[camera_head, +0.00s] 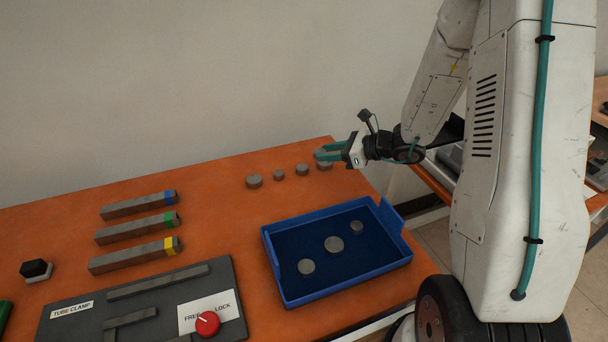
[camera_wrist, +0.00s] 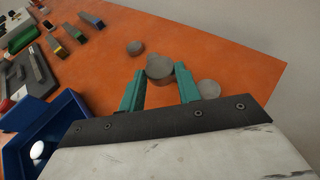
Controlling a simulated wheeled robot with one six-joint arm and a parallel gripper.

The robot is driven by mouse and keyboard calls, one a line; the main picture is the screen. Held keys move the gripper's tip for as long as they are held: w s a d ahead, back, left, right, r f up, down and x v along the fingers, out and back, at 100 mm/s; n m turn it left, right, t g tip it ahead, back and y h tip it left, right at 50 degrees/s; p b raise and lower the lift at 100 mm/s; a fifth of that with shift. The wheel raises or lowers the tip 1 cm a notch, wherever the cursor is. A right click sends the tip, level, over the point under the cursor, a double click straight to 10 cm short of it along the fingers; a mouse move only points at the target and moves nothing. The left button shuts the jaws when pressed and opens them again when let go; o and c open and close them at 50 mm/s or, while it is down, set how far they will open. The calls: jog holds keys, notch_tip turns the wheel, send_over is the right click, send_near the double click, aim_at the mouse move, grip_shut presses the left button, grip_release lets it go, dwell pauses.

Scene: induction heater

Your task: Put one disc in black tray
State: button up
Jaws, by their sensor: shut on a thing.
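My gripper (camera_head: 326,154) is at the far right end of the orange table, its teal fingers shut on a grey disc (camera_wrist: 160,67). The disc sits between the fingertips in the wrist view; whether it touches the table is hard to tell. Other grey discs stand in a row near the gripper, including one at the left end (camera_head: 254,181) and one beside the right finger (camera_wrist: 209,88). No black tray shows. A blue tray (camera_head: 347,287) with a dark blue floor stands nearer, holding three grey discs, one in its middle (camera_head: 334,244).
Three grey bars with blue (camera_head: 135,206), green (camera_head: 130,230) and yellow (camera_head: 130,258) ends lie at the left. A dark tube clamp panel (camera_head: 150,290) with a red knob (camera_head: 207,323) is at the front. A wall rises behind the table. Bare table lies between bars and discs.

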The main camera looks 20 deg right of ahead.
aim_at(327, 183)
notch_tip(327, 183, down, 9)
jog(key=shift+r, duration=0.1)
dwell(0.3)
jog(key=o, duration=1)
jog(key=shift+f, duration=0.2)
jog(key=shift+o, duration=0.2)
